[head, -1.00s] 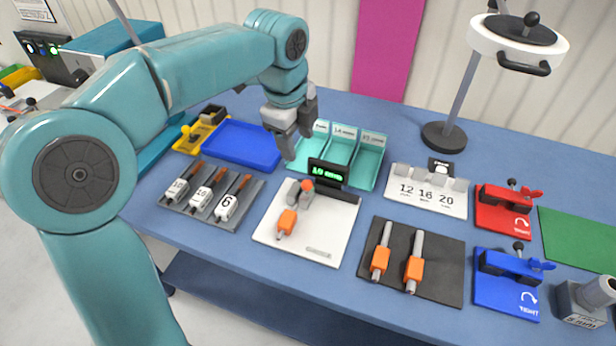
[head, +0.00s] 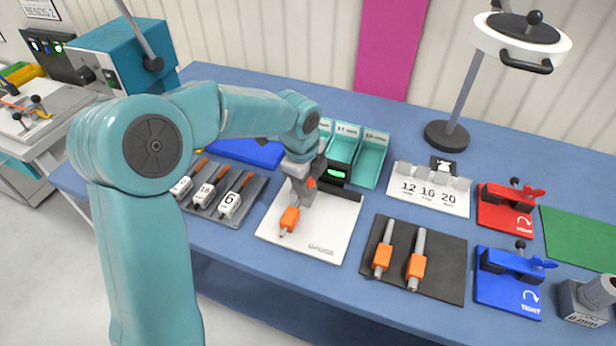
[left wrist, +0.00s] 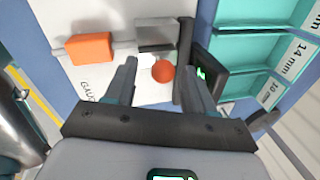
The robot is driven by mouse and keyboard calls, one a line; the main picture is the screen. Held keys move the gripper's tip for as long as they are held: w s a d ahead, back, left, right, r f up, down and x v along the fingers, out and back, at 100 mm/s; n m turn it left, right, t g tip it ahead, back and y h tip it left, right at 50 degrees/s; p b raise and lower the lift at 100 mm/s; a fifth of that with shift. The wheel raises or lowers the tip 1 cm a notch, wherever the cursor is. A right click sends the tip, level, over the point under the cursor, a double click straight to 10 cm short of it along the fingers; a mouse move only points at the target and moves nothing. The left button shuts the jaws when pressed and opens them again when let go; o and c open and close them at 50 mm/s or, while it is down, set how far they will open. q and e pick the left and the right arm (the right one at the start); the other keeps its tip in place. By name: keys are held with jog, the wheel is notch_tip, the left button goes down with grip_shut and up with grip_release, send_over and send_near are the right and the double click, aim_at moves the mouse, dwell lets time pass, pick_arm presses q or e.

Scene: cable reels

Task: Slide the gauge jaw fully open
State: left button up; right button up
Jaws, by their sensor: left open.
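The gauge stands on a white base plate (head: 325,237) marked with printed lettering. It has a dark display (head: 337,172) with green digits, a grey jaw block (left wrist: 155,35), an orange block (head: 290,219) and a red round knob (head: 310,182). My left gripper (head: 299,188) is over the gauge, pointing down, and partly hides the jaw and display. In the left wrist view my left gripper (left wrist: 160,85) is open, and the red knob (left wrist: 163,71) shows between its fingers. I cannot tell whether a finger touches it. My right gripper is not in view.
A tray of numbered tools (head: 213,194) lies left of the gauge. Teal bins (head: 371,163) stand behind it. A black mat (head: 441,267) with two orange-handled tools lies to the right. Red (head: 505,222) and blue (head: 508,293) fixtures stand farther right.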

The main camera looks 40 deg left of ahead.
pick_arm(q)
jog(key=shift+w+f, duration=0.15)
jog(key=shift+w, duration=0.05)
jog(key=c, duration=0.6)
grip_shut()
jog(key=d, duration=0.2)
jog(key=w+d, duration=0.1)
jog(key=d, duration=0.2)
jog(key=shift+w, duration=0.1)
jog(key=shift+a, duration=0.15)
jog(key=o, duration=0.6)
grip_release()
jog(key=shift+d, duration=0.25)
jog(key=shift+a, duration=0.1)
jog(key=shift+a, duration=0.1)
